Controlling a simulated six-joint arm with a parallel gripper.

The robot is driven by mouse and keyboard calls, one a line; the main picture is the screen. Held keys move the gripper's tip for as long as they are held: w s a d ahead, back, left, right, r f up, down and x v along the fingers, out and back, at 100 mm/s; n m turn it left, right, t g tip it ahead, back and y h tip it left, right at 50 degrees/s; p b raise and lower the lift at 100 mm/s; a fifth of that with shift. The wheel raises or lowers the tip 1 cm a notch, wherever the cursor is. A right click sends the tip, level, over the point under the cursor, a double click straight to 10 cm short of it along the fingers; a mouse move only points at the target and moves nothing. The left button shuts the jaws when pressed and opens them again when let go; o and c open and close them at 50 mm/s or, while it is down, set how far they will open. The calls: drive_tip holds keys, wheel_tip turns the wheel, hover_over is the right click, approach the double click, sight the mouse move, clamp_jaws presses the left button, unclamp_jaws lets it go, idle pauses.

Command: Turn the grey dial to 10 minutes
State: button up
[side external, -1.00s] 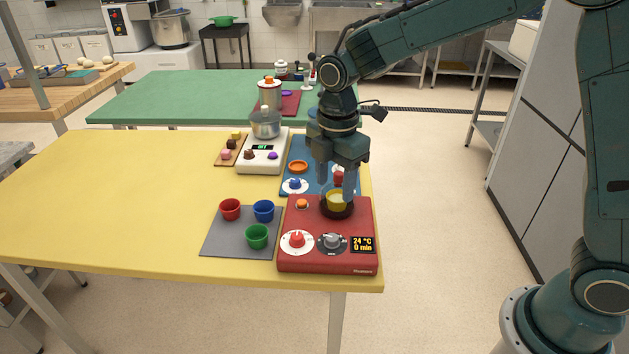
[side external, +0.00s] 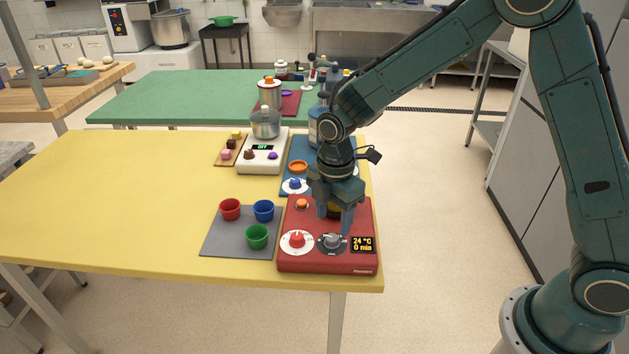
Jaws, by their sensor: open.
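The grey dial (side external: 331,243) sits on a dark round scale at the front of the red hotplate unit (side external: 310,262). A small display (side external: 363,244) right of it reads 24 °C and 0 min. My gripper (side external: 334,225) is open and points down, its fingers just above and behind the grey dial. I cannot tell whether a fingertip touches the dial. The red dial (side external: 297,239) on a white scale is to the left. The yellow cup on the dark plate behind is mostly hidden by my gripper.
A grey mat (side external: 222,245) to the left holds a red cup (side external: 230,209), a blue cup (side external: 263,210) and a green cup (side external: 257,236). An orange button (side external: 302,203) is on the unit. The yellow table's left is clear.

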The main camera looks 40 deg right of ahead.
sight(332, 237)
drive_tip(key=shift+f, duration=2.5)
drive_tip(key=c, duration=1)
drive_tip(key=shift+o, duration=0.2)
drive_tip(key=shift+m, duration=0.4)
drive_tip(key=m, duration=0.9)
drive_tip(key=shift+m, duration=2.2)
